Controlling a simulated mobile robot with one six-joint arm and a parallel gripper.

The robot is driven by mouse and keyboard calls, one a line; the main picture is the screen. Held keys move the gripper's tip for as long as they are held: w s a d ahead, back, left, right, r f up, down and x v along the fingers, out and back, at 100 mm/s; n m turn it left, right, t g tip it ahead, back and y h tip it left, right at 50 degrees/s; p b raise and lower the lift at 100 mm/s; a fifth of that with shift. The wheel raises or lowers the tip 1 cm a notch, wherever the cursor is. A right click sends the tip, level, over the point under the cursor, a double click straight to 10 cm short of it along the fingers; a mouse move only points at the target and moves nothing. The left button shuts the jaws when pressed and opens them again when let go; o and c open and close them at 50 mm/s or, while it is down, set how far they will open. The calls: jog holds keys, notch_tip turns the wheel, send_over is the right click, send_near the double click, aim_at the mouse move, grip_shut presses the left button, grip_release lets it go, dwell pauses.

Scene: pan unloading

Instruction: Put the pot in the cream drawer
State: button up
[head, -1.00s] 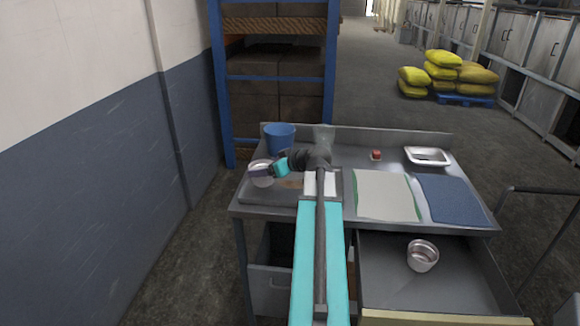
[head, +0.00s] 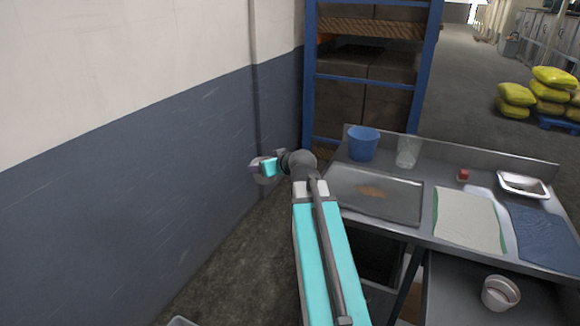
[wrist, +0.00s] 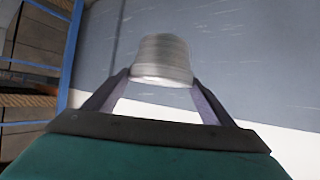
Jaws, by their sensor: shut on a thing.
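My gripper (head: 257,168) is shut on a silvery metal pot (head: 268,180). It holds the pot in the air, left of the table and in front of the wall. In the wrist view, the ribbed pot (wrist: 162,60) sits between the two fingers (wrist: 160,92). The drawer (head: 455,295) under the table's right part is pulled open, with a grey inside. Its cream front edge is out of the head view now. A second metal pot (head: 500,293) stands in that drawer. My gripper is far to the left of the drawer.
On the table are a dark metal tray (head: 345,205), a blue bucket (head: 363,143), a clear glass (head: 408,151), a small red thing (head: 463,175), a white dish (head: 523,185), a pale cloth (head: 466,225) and a blue cloth (head: 550,240). A blue-framed rack (head: 309,80) stands behind.

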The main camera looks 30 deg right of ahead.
jog(key=w+a+r, duration=0.2)
jog(key=a, duration=0.7)
jog(key=w+a+r, duration=0.1)
jog(key=a+r, duration=0.1)
jog(key=a, duration=0.7)
jog(key=w+a+r, duration=0.2)
jog(key=a, duration=0.7)
jog(key=shift+w+a+n+y, duration=0.2)
jog(key=shift+w+n+y, duration=0.1)
jog(key=shift+n+y, duration=0.1)
jog(key=shift+d, duration=0.1)
